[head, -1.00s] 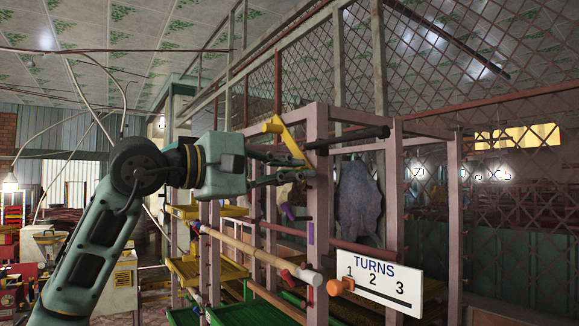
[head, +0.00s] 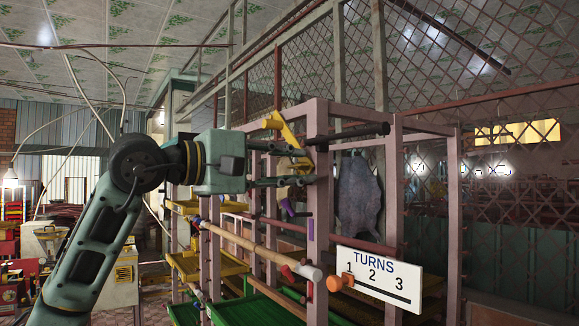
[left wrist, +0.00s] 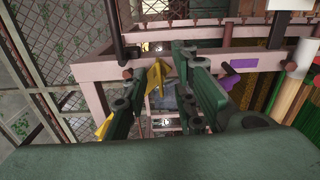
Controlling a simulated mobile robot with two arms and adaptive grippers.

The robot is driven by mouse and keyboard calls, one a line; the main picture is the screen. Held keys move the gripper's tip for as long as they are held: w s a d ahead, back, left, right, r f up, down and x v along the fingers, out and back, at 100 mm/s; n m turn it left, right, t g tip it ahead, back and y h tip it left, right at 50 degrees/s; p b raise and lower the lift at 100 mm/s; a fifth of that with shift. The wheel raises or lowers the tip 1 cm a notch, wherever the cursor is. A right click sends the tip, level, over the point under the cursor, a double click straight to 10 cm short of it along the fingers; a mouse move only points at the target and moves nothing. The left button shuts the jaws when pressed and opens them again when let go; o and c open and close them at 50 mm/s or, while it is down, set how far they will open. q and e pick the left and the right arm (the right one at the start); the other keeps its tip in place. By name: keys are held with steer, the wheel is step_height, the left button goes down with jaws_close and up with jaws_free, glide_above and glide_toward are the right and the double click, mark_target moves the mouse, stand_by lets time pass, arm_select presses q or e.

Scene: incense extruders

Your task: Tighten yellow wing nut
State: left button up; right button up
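The yellow wing nut (head: 287,132) is at the upper part of the pink frame, beside a post, near a dark rod. One yellow wing slants down to the right behind my upper finger. My left gripper (head: 304,165) reaches in from the left at about this height, its fingers pointing right and spread apart. In the left wrist view, the fingers of the left gripper (left wrist: 160,82) are apart. Yellow of the wing nut (left wrist: 155,77) shows beside the left finger, which hides part of it. I cannot tell whether they touch. My right gripper is not in view.
A white sign (head: 379,276) reading "TURNS 1 2 3" has an orange knob (head: 338,283) at its left. A dark rod (head: 355,133) sticks out right of the pink post (head: 317,215). A wooden roller (head: 250,245), yellow trays and green trays are below my gripper.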

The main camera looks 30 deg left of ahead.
arm_select(q)
steer(key=shift+s+a, duration=0.1)
steer(key=shift+s, duration=0.05)
steer(key=v, duration=1.1)
steer(key=shift+s, duration=0.35)
